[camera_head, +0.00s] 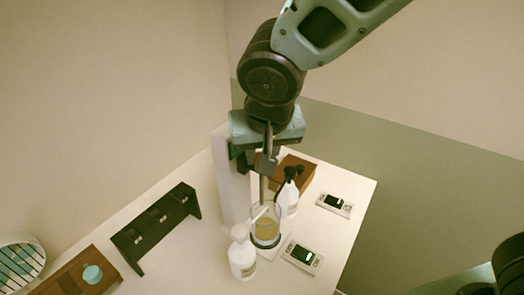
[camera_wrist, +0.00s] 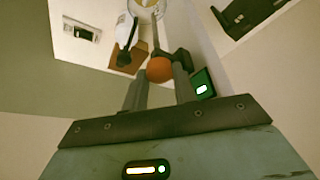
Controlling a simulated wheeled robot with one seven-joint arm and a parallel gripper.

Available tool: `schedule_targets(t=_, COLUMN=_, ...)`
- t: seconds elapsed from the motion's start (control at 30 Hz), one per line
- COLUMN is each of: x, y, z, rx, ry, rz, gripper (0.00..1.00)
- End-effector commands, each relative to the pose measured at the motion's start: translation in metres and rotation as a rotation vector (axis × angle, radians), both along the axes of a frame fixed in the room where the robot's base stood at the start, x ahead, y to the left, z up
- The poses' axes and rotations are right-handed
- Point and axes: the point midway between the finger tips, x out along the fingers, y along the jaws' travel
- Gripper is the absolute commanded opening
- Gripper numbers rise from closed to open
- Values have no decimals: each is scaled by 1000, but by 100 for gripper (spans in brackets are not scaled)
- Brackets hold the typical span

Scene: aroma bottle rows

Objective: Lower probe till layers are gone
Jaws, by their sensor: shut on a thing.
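My gripper (camera_head: 266,163) is above the glass beaker (camera_head: 266,226) and points down. It is shut on a slim grey probe (camera_head: 263,190), whose shaft hangs down to the beaker's mouth. I cannot tell how deep its tip is. The beaker holds yellowish liquid with a darker band near the base; separate layers are too small to make out. In the wrist view, an orange ball (camera_wrist: 160,69) sits between my fingers, with the shaft (camera_wrist: 155,32) running beyond it to the beaker (camera_wrist: 146,6).
White pump bottles stand close in front (camera_head: 242,258) and behind right (camera_head: 290,198) of the beaker. Small meters lie nearer (camera_head: 302,256) and farther right (camera_head: 335,205). A brown wooden block (camera_head: 297,172) is behind.

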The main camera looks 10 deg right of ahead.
Motion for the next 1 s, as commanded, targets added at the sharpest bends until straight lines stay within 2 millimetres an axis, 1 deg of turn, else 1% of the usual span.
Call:
schedule_targets(t=0.4, x=0, y=0, z=-57, rx=-1, ry=0, rz=0, gripper=0)
schedule_targets(t=0.5, x=0, y=0, z=-68, rx=-1, ry=0, rz=0, gripper=0)
schedule_targets(t=0.6, x=0, y=0, z=-72, rx=-1, ry=0, rz=0, gripper=0)
schedule_targets(t=0.93, x=0, y=0, z=-70, rx=-1, ry=0, rz=0, gripper=0)
schedule_targets(t=0.97, x=0, y=0, z=-70, rx=-1, ry=0, rz=0, gripper=36)
schedule_targets(t=1.0, x=0, y=0, z=-70, rx=-1, ry=0, rz=0, gripper=47)
